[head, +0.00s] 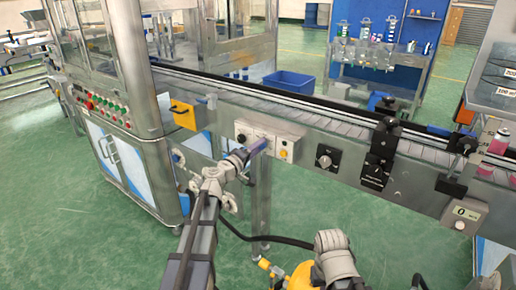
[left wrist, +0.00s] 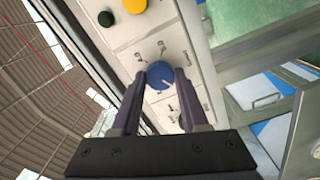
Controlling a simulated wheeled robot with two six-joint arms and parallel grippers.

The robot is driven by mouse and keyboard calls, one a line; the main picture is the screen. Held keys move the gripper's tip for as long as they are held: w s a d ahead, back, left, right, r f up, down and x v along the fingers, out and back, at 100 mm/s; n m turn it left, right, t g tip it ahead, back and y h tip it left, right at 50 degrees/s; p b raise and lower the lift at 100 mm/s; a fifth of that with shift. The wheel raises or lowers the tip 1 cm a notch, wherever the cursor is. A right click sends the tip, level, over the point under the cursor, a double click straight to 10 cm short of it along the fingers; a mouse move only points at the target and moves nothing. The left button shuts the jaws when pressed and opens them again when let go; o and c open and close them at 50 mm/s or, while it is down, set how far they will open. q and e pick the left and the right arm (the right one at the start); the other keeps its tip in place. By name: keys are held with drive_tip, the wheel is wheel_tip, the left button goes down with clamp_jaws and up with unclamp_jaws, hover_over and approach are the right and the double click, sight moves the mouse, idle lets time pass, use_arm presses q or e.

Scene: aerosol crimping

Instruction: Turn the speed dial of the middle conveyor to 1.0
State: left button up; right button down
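My left gripper (head: 262,146) reaches up to the conveyor's side, in front of a white control panel (head: 242,133). In the left wrist view, the two dark fingers of this gripper (left wrist: 160,76) stand apart, one on each side of a round blue dial (left wrist: 159,76). The dial has a white mark near its lower edge and sits on a pale panel (left wrist: 150,45) with small printed marks. Whether the fingers touch the dial cannot be told.
A yellow button (head: 283,154) sits just right of the gripper. A machine cabinet (head: 125,160) stands left. A blue crate (head: 288,82) is behind the conveyor.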

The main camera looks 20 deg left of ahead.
use_arm(q)
drive_tip(key=o, duration=0.5)
drive_tip(key=shift+c, duration=0.2)
drive_tip(key=shift+s+a, duration=0.1)
drive_tip(key=v, duration=0.7)
drive_tip(key=shift+s, duration=0.25)
drive_tip(key=shift+a, duration=0.1)
